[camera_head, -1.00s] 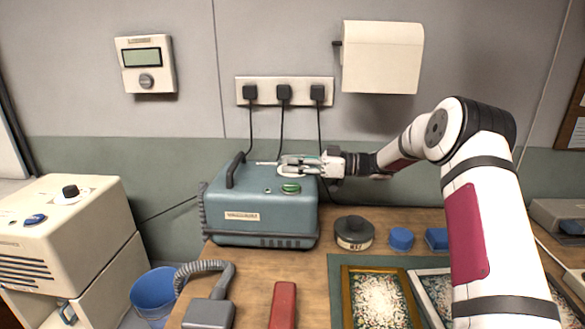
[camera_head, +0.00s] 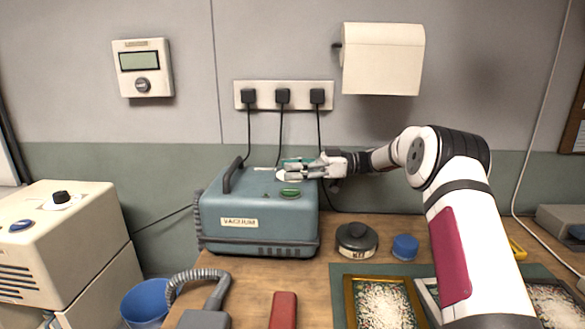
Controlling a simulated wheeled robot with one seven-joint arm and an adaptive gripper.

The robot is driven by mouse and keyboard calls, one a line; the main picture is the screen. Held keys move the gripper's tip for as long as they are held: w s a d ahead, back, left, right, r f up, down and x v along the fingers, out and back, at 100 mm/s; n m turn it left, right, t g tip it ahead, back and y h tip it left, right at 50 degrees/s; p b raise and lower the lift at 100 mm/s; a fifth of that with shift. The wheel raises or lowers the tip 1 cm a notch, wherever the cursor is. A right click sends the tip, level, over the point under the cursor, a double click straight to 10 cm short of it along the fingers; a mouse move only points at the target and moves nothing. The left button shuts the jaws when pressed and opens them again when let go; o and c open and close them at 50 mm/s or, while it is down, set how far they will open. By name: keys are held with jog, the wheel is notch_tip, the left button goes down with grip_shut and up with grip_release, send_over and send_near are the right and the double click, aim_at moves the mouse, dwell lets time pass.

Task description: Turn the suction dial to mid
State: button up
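The blue-grey vacuum box (camera_head: 262,240) stands on the wooden bench, with a label on its front and a green button (camera_head: 289,193) on top. My gripper (camera_head: 286,172) reaches in from the right, low over the back right of the box's top. A pale round patch, perhaps a dial plate, shows partly at the fingers. The suction dial itself cannot be made out; the gripper may hide it. The fingers are small and overlap in this view, so I cannot tell whether they are open or shut, or touching anything.
A dark handle (camera_head: 233,173) rises on the box's left. A cream machine (camera_head: 50,240) with a black knob (camera_head: 61,197) stands at left. A dark round tin (camera_head: 357,240), a blue lid (camera_head: 405,248) and framed trays lie right of the box. Cords hang behind.

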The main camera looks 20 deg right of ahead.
jog(key=s+d, duration=0.1)
jog(key=d, duration=1.1)
jog(key=shift+s, duration=0.25)
